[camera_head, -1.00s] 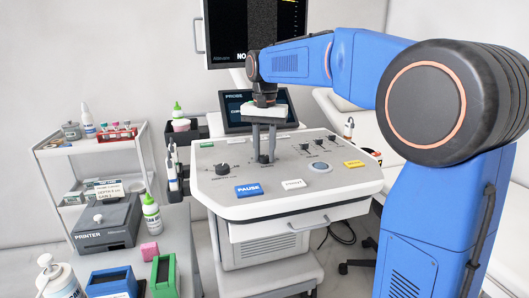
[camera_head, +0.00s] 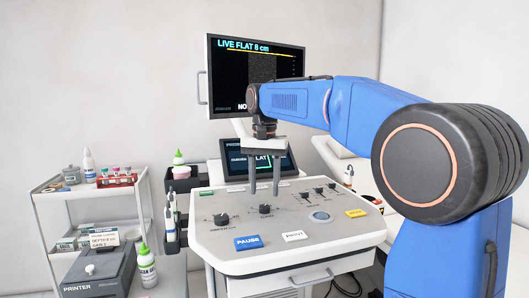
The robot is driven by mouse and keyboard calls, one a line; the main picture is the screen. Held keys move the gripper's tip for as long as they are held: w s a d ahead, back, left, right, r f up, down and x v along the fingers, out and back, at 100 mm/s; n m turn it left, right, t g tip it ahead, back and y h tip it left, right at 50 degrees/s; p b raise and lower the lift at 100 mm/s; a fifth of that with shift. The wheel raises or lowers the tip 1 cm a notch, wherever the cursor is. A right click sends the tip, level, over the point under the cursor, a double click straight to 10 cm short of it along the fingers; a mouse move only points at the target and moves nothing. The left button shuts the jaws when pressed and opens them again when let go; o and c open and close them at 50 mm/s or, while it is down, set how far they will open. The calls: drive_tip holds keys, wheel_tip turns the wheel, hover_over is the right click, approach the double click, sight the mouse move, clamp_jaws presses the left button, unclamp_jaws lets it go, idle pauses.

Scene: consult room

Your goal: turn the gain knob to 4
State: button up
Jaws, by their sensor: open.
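Sliders (camera_head: 319,194), a round button (camera_head: 320,217), a blue PAUSE key (camera_head: 248,243), a white key (camera_head: 295,236) and a yellow key (camera_head: 356,213) share the panel. The monitor (camera_head: 230,80) reads LIVE FLAT 8 cm. A small screen (camera_head: 235,168) stands behind. A cart (camera_head: 45,213) and printer (camera_head: 95,275) are left.

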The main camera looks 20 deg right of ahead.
sight(264, 206)
wheel_tip(264, 206, up, 12)
idle(0.4)
drive_tip(key=shift+r, duration=0.1)
